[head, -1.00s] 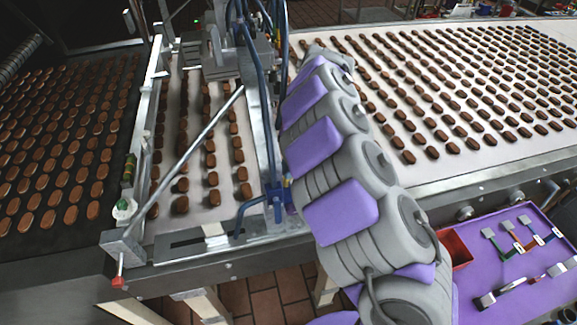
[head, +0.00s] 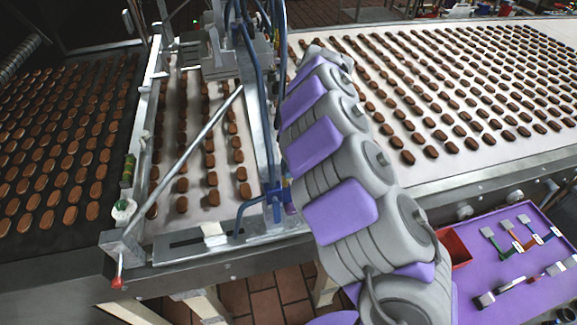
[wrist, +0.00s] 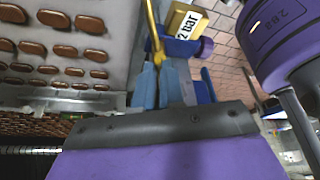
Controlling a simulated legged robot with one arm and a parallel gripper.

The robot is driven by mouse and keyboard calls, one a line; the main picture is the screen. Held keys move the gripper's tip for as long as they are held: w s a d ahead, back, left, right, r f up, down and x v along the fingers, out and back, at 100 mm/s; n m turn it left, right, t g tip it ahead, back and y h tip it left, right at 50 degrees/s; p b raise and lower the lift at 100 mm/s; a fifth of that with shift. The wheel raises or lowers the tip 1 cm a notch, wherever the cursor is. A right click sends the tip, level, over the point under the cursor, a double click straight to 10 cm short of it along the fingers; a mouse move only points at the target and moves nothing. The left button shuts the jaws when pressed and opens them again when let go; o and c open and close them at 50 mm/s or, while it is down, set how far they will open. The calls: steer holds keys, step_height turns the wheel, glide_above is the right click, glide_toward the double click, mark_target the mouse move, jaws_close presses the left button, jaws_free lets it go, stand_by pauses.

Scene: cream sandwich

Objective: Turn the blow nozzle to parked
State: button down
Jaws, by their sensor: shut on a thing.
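In the wrist view, my gripper (wrist: 156,82) has its blue fingertips closed around the lower end of a thin yellow lever (wrist: 152,28). The lever stands beside a blue fitting (wrist: 180,46) and a yellow block with a white "2 bar" label (wrist: 187,24). In the head view, a blue bent pipe (head: 243,209), which looks like the blow nozzle, reaches left from a blue fitting (head: 277,194) at the lane's right edge. My arm covers my gripper there. I cannot tell how the lever joins the nozzle, nor any parked mark.
Rows of chocolate-covered pieces (head: 211,144) lie on the narrow lane. A dark belt (head: 28,245) is to its left and a wide white belt (head: 480,75) to its right. A slanted metal rod (head: 190,145) crosses the lane. A purple tray (head: 470,306) with tools stands at lower right.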

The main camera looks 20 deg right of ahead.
steer(key=shift+a, duration=0.1)
steer(key=c, duration=1)
jaws_free()
steer(key=shift+a, duration=0.1)
steer(key=shift+p+v, duration=3.05)
steer(key=shift+v, duration=5.65)
steer(key=shift+w, duration=0.15)
steer(key=shift+c, duration=0.4)
